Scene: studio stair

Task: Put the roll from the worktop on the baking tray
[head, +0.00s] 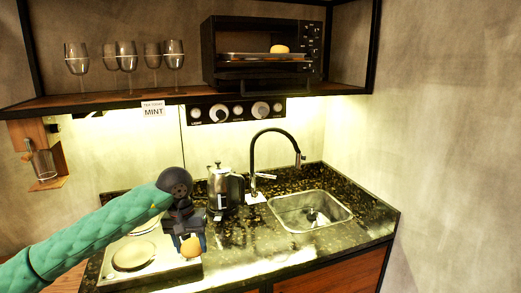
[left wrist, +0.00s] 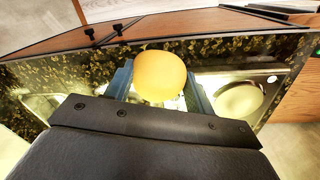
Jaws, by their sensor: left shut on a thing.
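My left gripper (head: 190,238) is shut on a tan roll (head: 191,248), low over the left part of the worktop (head: 240,237). In the left wrist view the roll (left wrist: 160,76) sits between the two blue-grey fingers; whether it touches the worktop I cannot tell. The baking tray (head: 240,56) is in the open-fronted black oven (head: 208,50) on the upper shelf, above and right of the gripper. Another roll (head: 279,49) lies on the right part of the tray. My right gripper is not in view.
A steel kettle (head: 218,185), a black tap (head: 254,160) and the sink (head: 310,213) are to the right. Several glasses (head: 126,55) stand on the shelf (head: 120,101), left of the oven. The tray's left part looks free.

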